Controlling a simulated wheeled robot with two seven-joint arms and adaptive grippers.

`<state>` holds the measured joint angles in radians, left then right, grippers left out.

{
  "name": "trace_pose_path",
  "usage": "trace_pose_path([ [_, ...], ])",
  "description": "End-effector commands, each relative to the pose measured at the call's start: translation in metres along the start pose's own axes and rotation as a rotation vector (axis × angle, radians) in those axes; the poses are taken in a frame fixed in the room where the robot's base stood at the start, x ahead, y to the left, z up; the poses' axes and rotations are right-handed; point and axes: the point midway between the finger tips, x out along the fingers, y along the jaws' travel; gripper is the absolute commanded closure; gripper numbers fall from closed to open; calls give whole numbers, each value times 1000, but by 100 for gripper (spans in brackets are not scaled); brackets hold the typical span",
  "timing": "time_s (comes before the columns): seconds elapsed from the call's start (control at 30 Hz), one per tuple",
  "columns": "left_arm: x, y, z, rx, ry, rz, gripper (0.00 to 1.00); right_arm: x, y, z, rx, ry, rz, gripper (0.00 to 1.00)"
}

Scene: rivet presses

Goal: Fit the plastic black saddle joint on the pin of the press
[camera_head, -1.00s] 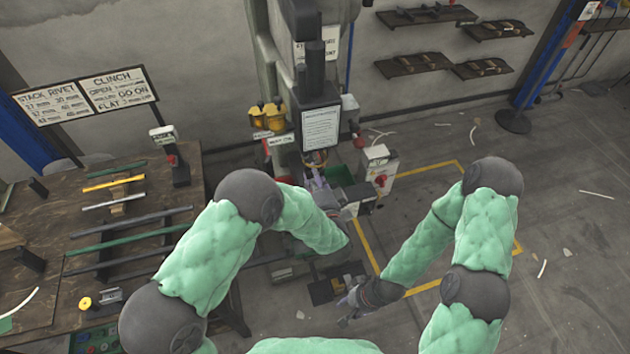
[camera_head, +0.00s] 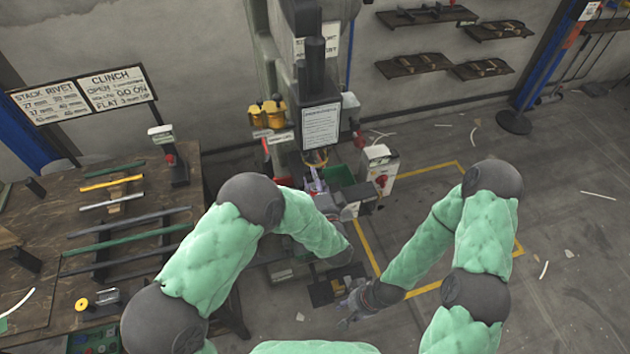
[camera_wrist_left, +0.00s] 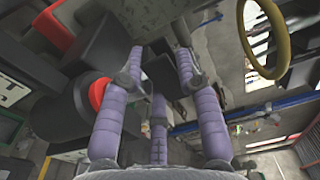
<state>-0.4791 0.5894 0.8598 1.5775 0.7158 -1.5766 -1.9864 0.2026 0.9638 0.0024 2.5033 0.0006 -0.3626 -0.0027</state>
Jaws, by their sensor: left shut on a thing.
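The press (camera_head: 315,80) stands at the back middle, with a printed sheet on its black head. My left gripper (camera_head: 318,182) is at its front, just below the head, and partly hidden by my own arm. In the left wrist view, its purple fingers (camera_wrist_left: 160,58) are shut on a dark piece (camera_wrist_left: 164,74), which looks like the black saddle joint. Its shape is mostly hidden by the fingers. I cannot make out the pin or whether the joint touches it. My right gripper (camera_head: 352,304) hangs low over the floor, and its jaws are too small to read.
A yellow ring (camera_wrist_left: 265,42) is close to my left fingers at the right. A red button (camera_wrist_left: 98,93) on a black housing is at their left. A green bin (camera_head: 340,176) and a white control box (camera_head: 378,168) stand beside the press. A workbench (camera_head: 45,215) with bars is at left.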

Motion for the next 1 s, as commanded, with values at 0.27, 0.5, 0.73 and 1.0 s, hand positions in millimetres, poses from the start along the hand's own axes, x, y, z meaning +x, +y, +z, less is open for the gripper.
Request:
trace_pose_path([
  [0.27, 0, 3, 0, 1, 0, 3, 92, 1, 0, 0, 0, 0, 0, 60],
  [0.5, -1, 0, 0, 2, 0, 4, 92, -2, -1, 0, 0, 0, 0, 60],
  [0.73, 0, -10, 0, 1, 0, 2, 92, -8, -3, 0, 0, 0, 0, 60],
  [1.0, 0, -19, 0, 0, 0, 1, 92, -15, -6, 0, 0, 0, 0, 60],
])
